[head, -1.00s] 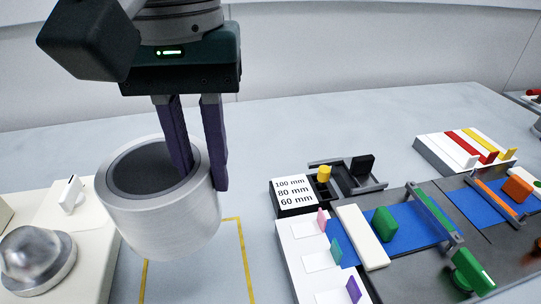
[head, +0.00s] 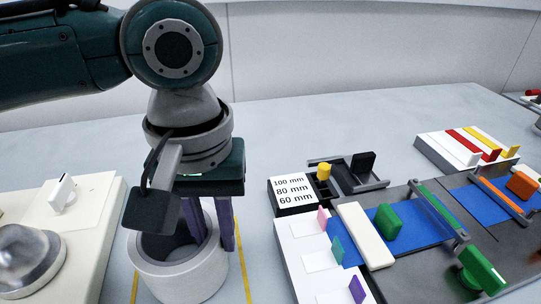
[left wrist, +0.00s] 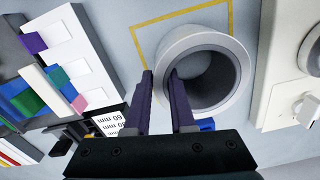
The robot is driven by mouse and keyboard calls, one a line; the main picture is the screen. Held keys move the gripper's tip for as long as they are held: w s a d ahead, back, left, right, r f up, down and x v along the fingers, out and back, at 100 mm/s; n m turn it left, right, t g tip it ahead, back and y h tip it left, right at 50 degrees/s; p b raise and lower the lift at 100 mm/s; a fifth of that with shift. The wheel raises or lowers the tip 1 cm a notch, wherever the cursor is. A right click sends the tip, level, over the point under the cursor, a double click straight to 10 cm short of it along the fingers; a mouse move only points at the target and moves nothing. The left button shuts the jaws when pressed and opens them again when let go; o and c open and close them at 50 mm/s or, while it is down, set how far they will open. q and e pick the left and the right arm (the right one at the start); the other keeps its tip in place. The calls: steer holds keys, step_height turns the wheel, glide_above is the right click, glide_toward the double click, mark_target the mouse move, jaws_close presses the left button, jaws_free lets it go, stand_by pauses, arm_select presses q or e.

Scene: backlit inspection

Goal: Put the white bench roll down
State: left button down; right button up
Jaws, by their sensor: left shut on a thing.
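The white bench roll (head: 183,279) is a hollow white cylinder with a dark grey bore, upright at the lower left of the head view. It stands between two lines of a yellow outline (head: 243,270) on the table, at or very near its surface; I cannot tell whether it touches. My left gripper (head: 211,243) reaches down from above and is shut on the roll's wall, one finger inside the bore and one outside. The left wrist view shows the roll (left wrist: 241,55) at the fingertips, with the yellow outline (left wrist: 178,12) behind it. My right gripper is not in view.
A cream panel with a metal dome (head: 28,262) and a white switch (head: 62,193) is close on the left. On the right are a size-label block (head: 292,190), a board with coloured tabs and blue strips (head: 410,228), and a striped block (head: 467,147). The table behind is clear.

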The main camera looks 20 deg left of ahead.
arm_select(q)
steer(key=c, duration=0.8)
jaws_free()
steer(key=shift+f, duration=0.1)
steer(key=shift+o, duration=0.2)
step_height(320, 180, up, 11)
steer(key=p, duration=0.2)
steer(key=s+d+f+m+t+h, duration=0.2)
steer(key=s+d+f+m+h, duration=0.25)
steer(key=s+d, duration=0.2)
steer(key=s+a+f+m+t+y, duration=0.1)
steer(key=s+a+f+y, duration=0.3)
steer(key=s+a, duration=0.3)
steer(key=a, duration=0.3)
steer(key=shift+s+a+t, duration=0.15)
steer(key=shift+a+t, duration=0.15)
steer(key=shift+m, duration=0.25)
